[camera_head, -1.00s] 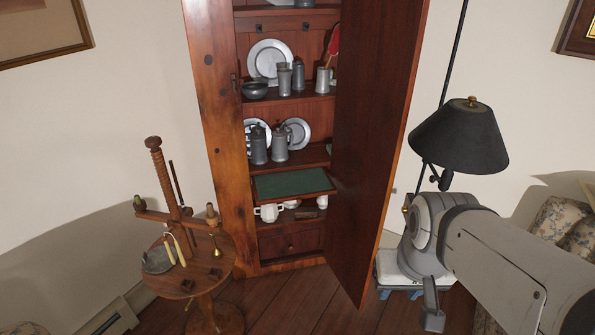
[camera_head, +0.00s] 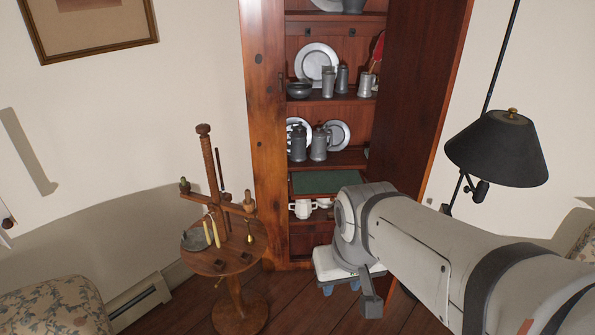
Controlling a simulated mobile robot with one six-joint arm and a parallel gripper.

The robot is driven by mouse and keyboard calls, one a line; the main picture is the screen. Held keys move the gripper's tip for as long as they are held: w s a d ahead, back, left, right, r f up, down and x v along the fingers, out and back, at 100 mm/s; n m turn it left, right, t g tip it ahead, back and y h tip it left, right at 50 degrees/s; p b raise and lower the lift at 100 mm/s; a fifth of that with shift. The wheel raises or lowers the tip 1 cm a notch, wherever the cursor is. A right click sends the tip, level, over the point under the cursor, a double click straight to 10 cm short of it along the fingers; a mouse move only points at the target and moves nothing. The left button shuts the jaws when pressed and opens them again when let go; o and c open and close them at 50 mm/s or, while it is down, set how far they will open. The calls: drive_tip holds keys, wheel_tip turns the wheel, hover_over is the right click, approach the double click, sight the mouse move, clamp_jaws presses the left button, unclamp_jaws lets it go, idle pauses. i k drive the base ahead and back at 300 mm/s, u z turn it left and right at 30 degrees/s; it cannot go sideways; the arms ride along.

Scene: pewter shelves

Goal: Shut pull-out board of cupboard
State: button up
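The tall reddish-brown cupboard (camera_head: 266,150) stands against the back wall with its door (camera_head: 418,90) swung open to the right. Its pull-out board (camera_head: 314,183) has a green top and a wooden frame. It sits below the lower plate shelf and is pulled out toward me. My arm covers its front right part. My arm reaches in from the lower right, in front of the door. What appears to be my gripper (camera_head: 341,287) is a pale part with bluish tips below the arm's end, low before the cupboard and apart from the board. Its opening is unclear.
Pewter plates and tankards (camera_head: 319,144) stand on the shelves above, and white cups (camera_head: 302,209) below the board. A round wooden stand (camera_head: 228,262) with tools is left of the cupboard. A black lamp (camera_head: 497,150) stands at right, and a floral seat (camera_head: 55,308) at lower left.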

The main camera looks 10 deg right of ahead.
sight(311, 184)
drive_tip(key=z, duration=0.05)
drive_tip(key=i, duration=1)
drive_tip(key=u, duration=0.05)
